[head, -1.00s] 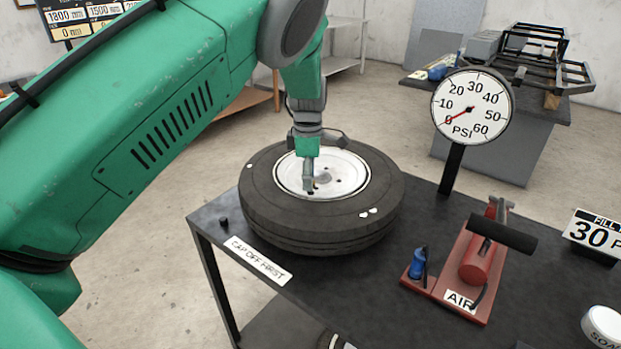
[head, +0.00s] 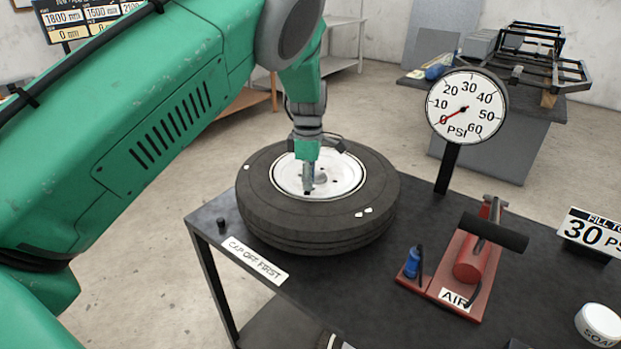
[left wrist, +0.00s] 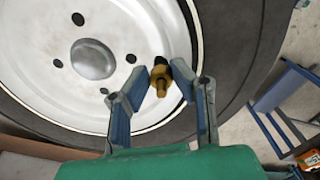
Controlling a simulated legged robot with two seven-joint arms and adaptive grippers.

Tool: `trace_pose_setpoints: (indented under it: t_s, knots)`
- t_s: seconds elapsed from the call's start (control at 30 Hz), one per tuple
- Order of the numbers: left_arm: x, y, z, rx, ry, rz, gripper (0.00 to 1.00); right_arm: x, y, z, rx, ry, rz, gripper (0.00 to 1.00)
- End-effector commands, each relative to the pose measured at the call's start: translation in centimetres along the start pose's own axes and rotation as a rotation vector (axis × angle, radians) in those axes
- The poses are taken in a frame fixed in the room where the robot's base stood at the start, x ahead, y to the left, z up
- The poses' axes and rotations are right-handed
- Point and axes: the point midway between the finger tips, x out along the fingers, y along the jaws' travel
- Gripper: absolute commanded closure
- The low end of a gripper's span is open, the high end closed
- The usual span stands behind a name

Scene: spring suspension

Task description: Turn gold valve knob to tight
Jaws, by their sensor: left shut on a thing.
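The gold valve knob (left wrist: 160,80) shows in the left wrist view, small and brass-coloured with a dark part behind it, near the edge of the white wheel rim (left wrist: 45,40). My left gripper (left wrist: 165,76) has its fingertips on either side of the knob and is shut on it. In the head view my left gripper (head: 308,186) points down at the white rim (head: 345,178) of the tyre (head: 290,229). Its fingers hide the knob there. My right gripper is in neither view.
The tyre lies flat on a dark table (head: 345,285). A PSI gauge (head: 467,107) reads about 0. A red air pump (head: 468,262), a "FILL TO 30" sign (head: 592,232), a "CAP OFF FIRST" label (head: 255,260) and a small black cap (head: 221,224) are also there.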

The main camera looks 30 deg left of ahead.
Motion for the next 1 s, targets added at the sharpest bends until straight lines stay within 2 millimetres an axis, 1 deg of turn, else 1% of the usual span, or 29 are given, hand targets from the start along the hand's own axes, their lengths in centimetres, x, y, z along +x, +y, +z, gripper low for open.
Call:
trace_pose_setpoints:
  t_s: [0.03,0.17,0.5,1.0]
  knots:
    - [0.1,-0.1,-0.5,0.023,0.008,-0.005,1.00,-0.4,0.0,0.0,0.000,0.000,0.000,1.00]
    - [0.1,-0.1,-0.7,0.115,0.007,-0.007,1.00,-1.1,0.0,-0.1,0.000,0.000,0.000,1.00]
    - [0.2,0.1,-0.9,0.429,0.006,-0.006,1.00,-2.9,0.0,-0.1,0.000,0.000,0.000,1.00]
    - [0.3,0.3,-0.9,0.902,0.007,-0.004,1.00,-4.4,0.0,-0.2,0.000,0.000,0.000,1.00]
